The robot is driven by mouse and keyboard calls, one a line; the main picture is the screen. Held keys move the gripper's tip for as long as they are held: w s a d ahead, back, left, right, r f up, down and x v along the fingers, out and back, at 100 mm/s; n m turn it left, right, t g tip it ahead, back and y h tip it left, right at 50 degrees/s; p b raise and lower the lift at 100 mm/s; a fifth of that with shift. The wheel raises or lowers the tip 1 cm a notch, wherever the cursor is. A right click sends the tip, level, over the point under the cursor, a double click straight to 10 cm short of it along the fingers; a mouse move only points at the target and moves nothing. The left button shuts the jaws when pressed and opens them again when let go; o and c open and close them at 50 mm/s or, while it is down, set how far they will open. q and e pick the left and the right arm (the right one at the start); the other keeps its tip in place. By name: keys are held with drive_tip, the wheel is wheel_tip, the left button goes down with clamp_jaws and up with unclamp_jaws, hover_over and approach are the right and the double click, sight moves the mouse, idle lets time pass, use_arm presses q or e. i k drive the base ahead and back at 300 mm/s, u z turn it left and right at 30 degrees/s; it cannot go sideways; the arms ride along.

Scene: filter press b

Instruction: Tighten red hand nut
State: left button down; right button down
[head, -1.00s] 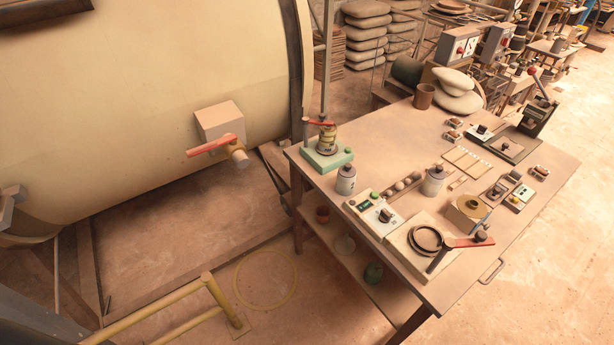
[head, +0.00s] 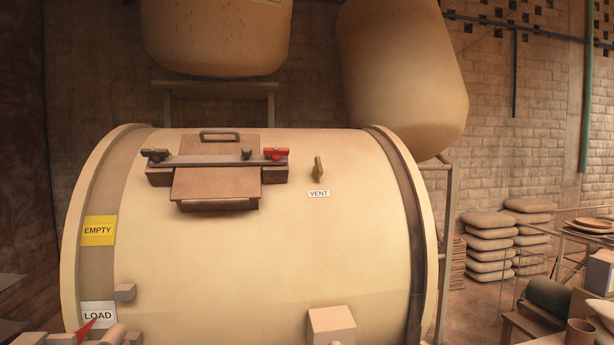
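The red hand nut (head: 276,154) sits at the right end of a dark clamp bar (head: 205,160) across a hatch on top of the large cream drum. Dark nuts sit at the bar's left end (head: 155,155) and just left of the red nut (head: 246,154). The brown hatch plate (head: 216,184) lies under the bar, with a handle behind it. Whether the red nut is tight cannot be told.
The cream drum (head: 270,255) fills the middle. A brass vent valve (head: 318,168) stands right of the hatch. A block (head: 331,325) protrudes from the drum's lower front. Two big vessels (head: 403,75) hang behind. Stacked sacks (head: 490,245) stand at the right.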

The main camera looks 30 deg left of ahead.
sight(275, 156)
drive_tip(key=u, duration=1.1)
drive_tip(key=k, duration=0.55)
drive_tip(key=z, duration=0.7)
drive_tip(key=i, duration=0.9)
drive_tip(key=z, duration=0.3)
